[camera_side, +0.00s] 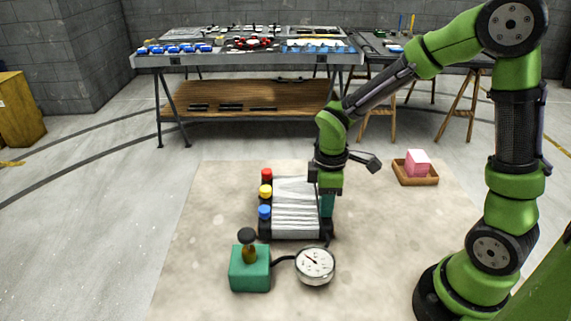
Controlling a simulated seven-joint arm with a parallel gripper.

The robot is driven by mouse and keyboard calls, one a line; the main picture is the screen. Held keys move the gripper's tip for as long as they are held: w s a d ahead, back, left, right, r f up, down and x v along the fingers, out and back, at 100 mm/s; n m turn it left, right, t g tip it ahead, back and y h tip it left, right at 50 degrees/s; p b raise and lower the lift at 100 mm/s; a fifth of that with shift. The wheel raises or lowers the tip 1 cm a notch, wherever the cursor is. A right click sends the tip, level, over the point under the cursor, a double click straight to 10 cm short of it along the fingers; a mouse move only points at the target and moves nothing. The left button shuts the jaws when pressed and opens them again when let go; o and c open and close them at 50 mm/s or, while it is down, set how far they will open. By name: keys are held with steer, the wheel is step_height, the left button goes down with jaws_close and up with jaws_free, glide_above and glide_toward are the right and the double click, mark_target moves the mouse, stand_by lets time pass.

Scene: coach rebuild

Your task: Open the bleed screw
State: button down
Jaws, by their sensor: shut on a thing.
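A ribbed silver-grey unit (291,207) stands on the pale mat, with red (267,174), yellow (265,190) and blue (264,212) caps along its left side. My gripper (326,192) points down at the unit's right end and is shut on a teal piece (327,206). The gripper partly covers this piece. I cannot make out the bleed screw; that end of the unit is partly hidden. A teal block (250,268) with a brass stem and black knob stands in front. A dark hose joins it to a round white gauge (315,264).
A pink block (418,161) sits in a wooden tray (415,178) at the right of the mat (205,225). A workbench (250,62) with tools stands behind. The mat is clear to the left and between unit and tray.

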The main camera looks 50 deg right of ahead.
stand_by(0.3)
steer(key=c, duration=0.9)
jaws_free()
steer(key=shift+r, duration=0.1)
step_height(320, 180, up, 17)
steer(key=shift+f, duration=0.1)
